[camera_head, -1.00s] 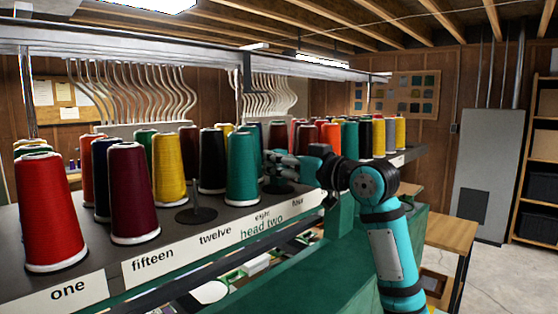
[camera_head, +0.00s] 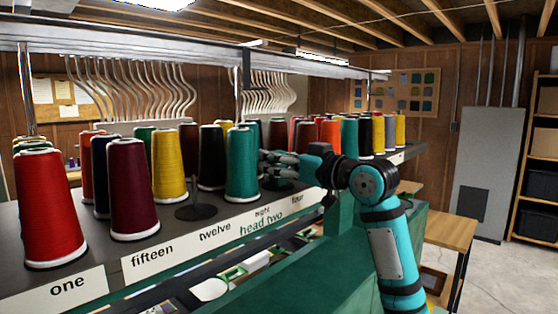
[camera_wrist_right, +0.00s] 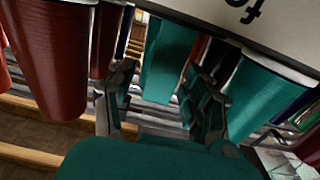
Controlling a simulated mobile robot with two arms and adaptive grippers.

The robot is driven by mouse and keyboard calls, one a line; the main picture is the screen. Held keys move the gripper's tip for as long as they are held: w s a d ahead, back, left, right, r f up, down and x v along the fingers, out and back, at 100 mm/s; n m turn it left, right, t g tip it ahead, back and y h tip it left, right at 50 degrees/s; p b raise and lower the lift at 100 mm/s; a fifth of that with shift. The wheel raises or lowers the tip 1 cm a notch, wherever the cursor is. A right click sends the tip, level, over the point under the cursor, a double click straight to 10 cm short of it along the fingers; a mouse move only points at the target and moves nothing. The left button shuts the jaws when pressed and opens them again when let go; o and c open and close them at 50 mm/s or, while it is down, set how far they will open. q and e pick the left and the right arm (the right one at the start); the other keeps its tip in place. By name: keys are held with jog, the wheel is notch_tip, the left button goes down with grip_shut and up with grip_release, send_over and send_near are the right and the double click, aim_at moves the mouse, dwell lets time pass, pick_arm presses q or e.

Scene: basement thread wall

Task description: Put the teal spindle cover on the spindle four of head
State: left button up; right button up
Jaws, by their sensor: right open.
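A teal cone-shaped cover (camera_head: 242,166) stands upright on the dark shelf in the head view, behind the "head two" label. My right gripper (camera_head: 266,164) is open just to its right, with its fingers reaching towards it. In the wrist view the scene is upside down; my open fingers (camera_wrist_right: 160,98) have a teal cone (camera_wrist_right: 163,62) showing between and beyond them. Another teal cone (camera_wrist_right: 262,98) is at the right there. I cannot tell which of these is the task's cover. The "four" label (camera_head: 297,199) is below my gripper; its spindle is not clear. My left gripper is out of view.
A bare spindle with a round base (camera_head: 196,211) stands above "twelve". Red (camera_head: 45,210), maroon (camera_head: 133,190), yellow (camera_head: 168,167) and black (camera_head: 211,158) cones crowd the shelf left of my gripper. More cones stand beyond my arm. A metal rail (camera_head: 200,54) runs overhead.

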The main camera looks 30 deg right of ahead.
jog(key=v, duration=1.2)
